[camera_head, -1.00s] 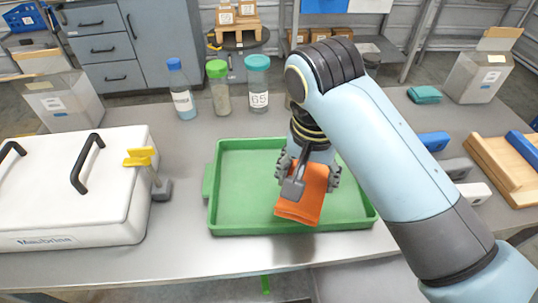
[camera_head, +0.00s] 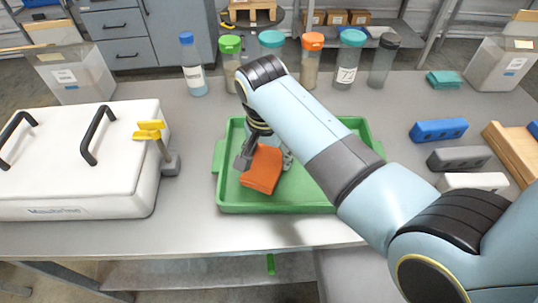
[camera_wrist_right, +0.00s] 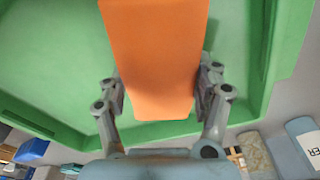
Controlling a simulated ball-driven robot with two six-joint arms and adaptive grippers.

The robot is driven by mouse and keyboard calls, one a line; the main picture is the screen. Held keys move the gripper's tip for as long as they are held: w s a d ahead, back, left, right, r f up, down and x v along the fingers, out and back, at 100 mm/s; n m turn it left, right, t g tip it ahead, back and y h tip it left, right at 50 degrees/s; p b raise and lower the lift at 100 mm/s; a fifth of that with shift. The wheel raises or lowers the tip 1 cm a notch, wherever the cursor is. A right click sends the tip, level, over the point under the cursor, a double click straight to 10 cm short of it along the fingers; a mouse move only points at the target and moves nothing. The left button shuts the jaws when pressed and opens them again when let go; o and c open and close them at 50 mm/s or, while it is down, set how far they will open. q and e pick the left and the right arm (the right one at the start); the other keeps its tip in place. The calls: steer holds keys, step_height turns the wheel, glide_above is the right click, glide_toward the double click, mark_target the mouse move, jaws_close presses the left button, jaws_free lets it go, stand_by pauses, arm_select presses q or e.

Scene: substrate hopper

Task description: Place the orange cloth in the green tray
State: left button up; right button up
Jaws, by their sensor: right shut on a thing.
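The orange cloth (camera_head: 262,169) is a folded piece in the left part of the green tray (camera_head: 300,207) in the head view. My right gripper (camera_head: 264,158) is shut on it, with the arm coming in from the right. In the right wrist view the cloth (camera_wrist_right: 157,60) lies between the two fingers of the gripper (camera_wrist_right: 160,90), with the tray (camera_wrist_right: 50,60) behind it. I cannot tell whether the cloth touches the tray floor. My left gripper is not in view.
A white lidded box (camera_head: 75,170) with black handles and a yellow-handled clamp (camera_head: 150,131) stand left of the tray. Several bottles (camera_head: 231,60) line the back. Blue (camera_head: 438,130), grey (camera_head: 459,157) and white (camera_head: 473,181) blocks lie right. Bare table shows in front.

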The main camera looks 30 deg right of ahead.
mark_target(266, 160)
steer(key=shift+f, duration=0.15)
steer(key=o, duration=1.2)
steer(key=shift+r+p, duration=0.65)
steer(key=r+p, duration=0.3)
steer(key=p, duration=0.1)
steer(key=r+p, duration=0.4)
steer(key=s+a+r+p, duration=0.1)
steer(key=r+p, duration=0.3)
steer(key=p, duration=0.1)
steer(key=shift+a, duration=0.1)
steer(key=shift+f, duration=0.1)
